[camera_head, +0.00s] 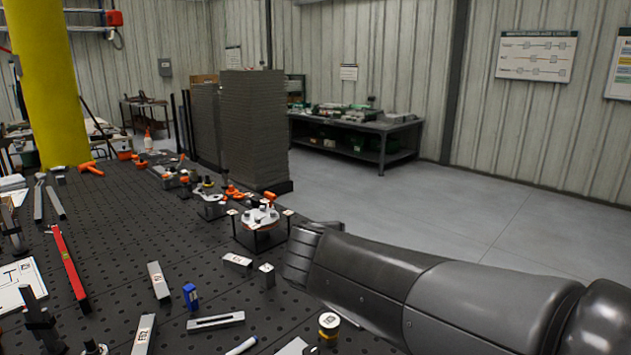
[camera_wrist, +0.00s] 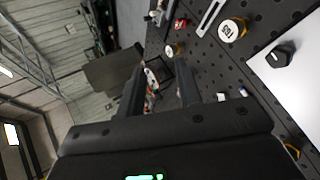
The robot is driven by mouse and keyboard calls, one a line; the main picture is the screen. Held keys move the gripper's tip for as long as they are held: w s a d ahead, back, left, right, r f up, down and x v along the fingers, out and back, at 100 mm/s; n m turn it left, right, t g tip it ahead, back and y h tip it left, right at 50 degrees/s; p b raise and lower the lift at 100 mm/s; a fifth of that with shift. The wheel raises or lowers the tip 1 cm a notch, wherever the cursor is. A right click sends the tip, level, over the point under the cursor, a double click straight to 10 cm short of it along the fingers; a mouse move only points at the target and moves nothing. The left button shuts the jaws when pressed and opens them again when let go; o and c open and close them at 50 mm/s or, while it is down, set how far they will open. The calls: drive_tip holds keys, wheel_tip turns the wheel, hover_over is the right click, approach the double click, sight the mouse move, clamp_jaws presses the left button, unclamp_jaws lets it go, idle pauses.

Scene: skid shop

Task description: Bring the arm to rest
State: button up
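My arm (camera_head: 430,280) reaches in from the right in the head view, over the right edge of the black perforated table (camera_head: 110,250). In the wrist view my gripper (camera_wrist: 160,82) has its two dark fingers spread apart, with nothing held between them. A small round fixture on a stand shows beyond the gap, apart from the fingers. The fingers cannot be made out in the head view.
The round fixture (camera_head: 262,216) stands left of my arm's end. Metal blocks, a blue item (camera_head: 190,296), a yellow-banded cylinder (camera_head: 328,326) and a red level (camera_head: 70,268) lie on the table. A dark stack (camera_head: 255,130) rises behind. Floor at right is clear.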

drive_tip(key=s+d+f+m+g, duration=0.3)
drive_tip(key=s+d+f+m, duration=0.1)
drive_tip(key=s+d+m, duration=0.5)
drive_tip(key=s+d+f+m+g+y, duration=0.2)
drive_tip(key=s+f+m, duration=0.3)
drive_tip(key=s+m, duration=0.3)
drive_tip(key=s, duration=0.3)
drive_tip(key=shift+s+d+y, duration=0.25)
drive_tip(key=shift+s+y, duration=0.05)
drive_tip(key=shift+s, duration=0.1)
